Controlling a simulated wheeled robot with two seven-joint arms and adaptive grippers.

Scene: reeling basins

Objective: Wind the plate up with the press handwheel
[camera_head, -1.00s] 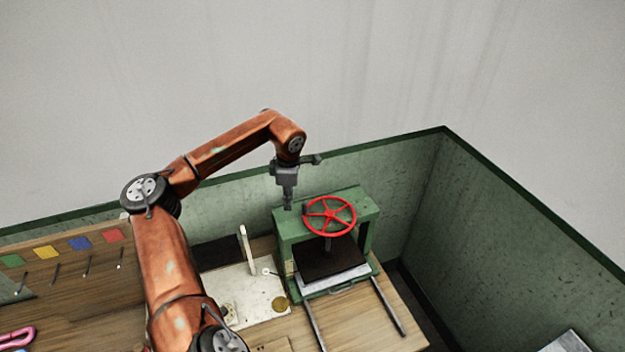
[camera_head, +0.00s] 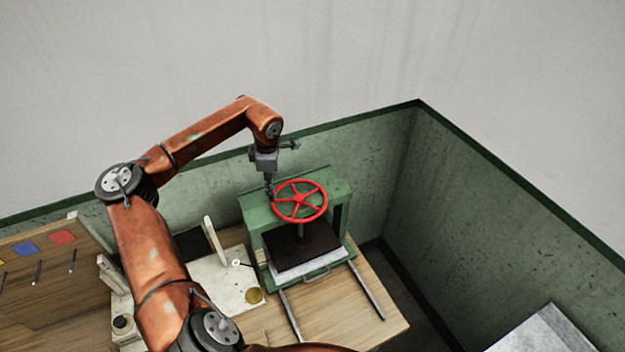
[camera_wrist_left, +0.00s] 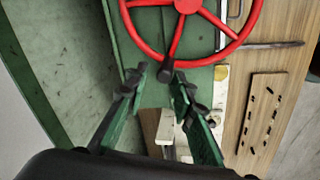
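The red spoked handwheel (camera_head: 299,201) sits on top of the green press (camera_head: 340,217) in the head view. A dark plate (camera_head: 303,247) lies level under it, inside the press frame, above a pale bed. My left gripper (camera_head: 270,190) points down at the wheel's left rim. In the left wrist view the gripper (camera_wrist_left: 158,80) is open, with its two fingers apart. The wheel (camera_wrist_left: 187,6) is just ahead of it, and its dark crank handle (camera_wrist_left: 172,62) shows between the fingertips. I cannot tell whether they touch. My right gripper is not in view.
Two metal rails (camera_head: 366,290) run forward from the press over the wooden bench (camera_head: 335,315). A white board (camera_head: 218,278) with an upright post lies left of the press. Green walls (camera_head: 440,200) stand close behind and to the right. A grey surface (camera_head: 545,335) is at lower right.

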